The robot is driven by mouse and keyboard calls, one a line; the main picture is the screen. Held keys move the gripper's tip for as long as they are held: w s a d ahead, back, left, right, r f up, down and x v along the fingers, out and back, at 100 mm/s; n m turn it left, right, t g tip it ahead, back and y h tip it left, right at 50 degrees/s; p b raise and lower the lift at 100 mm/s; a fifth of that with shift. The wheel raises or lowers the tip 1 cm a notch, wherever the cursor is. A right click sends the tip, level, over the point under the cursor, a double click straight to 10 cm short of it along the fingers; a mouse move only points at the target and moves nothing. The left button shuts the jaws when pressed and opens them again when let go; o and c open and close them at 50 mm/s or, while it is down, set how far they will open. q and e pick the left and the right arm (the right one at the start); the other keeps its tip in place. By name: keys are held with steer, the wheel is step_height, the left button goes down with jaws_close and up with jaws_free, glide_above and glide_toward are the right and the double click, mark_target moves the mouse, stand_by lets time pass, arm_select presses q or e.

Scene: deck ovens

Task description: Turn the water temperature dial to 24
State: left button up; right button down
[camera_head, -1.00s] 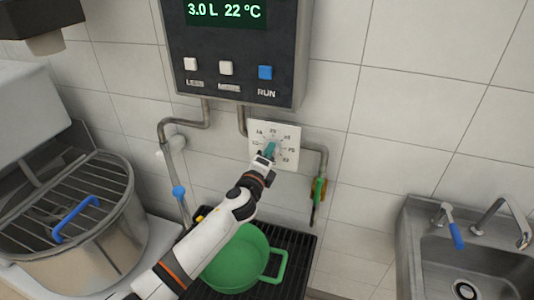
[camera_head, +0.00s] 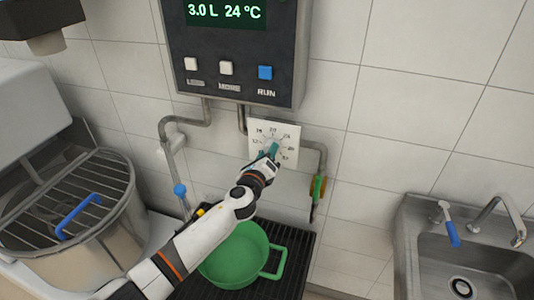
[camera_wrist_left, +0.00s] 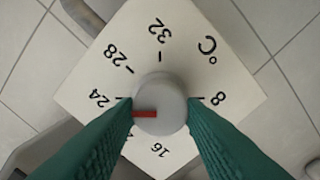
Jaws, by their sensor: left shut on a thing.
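The water temperature dial (camera_wrist_left: 160,92) is a round grey knob with a red pointer (camera_wrist_left: 145,114), on a white plate (camera_wrist_left: 228,68) marked in °C. In the left wrist view the pointer faces left, close to the 24 mark (camera_wrist_left: 101,98). The plate also shows in the head view (camera_head: 290,135) on the tiled wall. My left gripper (camera_head: 271,153) is shut on the knob, with a teal finger on each side of it in the left wrist view (camera_wrist_left: 160,112). The display (camera_head: 225,12) reads 3.0 L and 24 °C. My right gripper is not in view.
The dark control box (camera_head: 235,52) with two white buttons and a blue RUN button (camera_head: 265,72) hangs above the dial. Pipes run beside the plate. A green pot (camera_head: 238,258) stands on a black grate below. A mixer bowl (camera_head: 95,235) is left, a sink (camera_head: 480,265) right.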

arm_select(q)
steer(key=shift+f, duration=0.1)
steer(key=o, duration=1)
steer(key=v, duration=1.2)
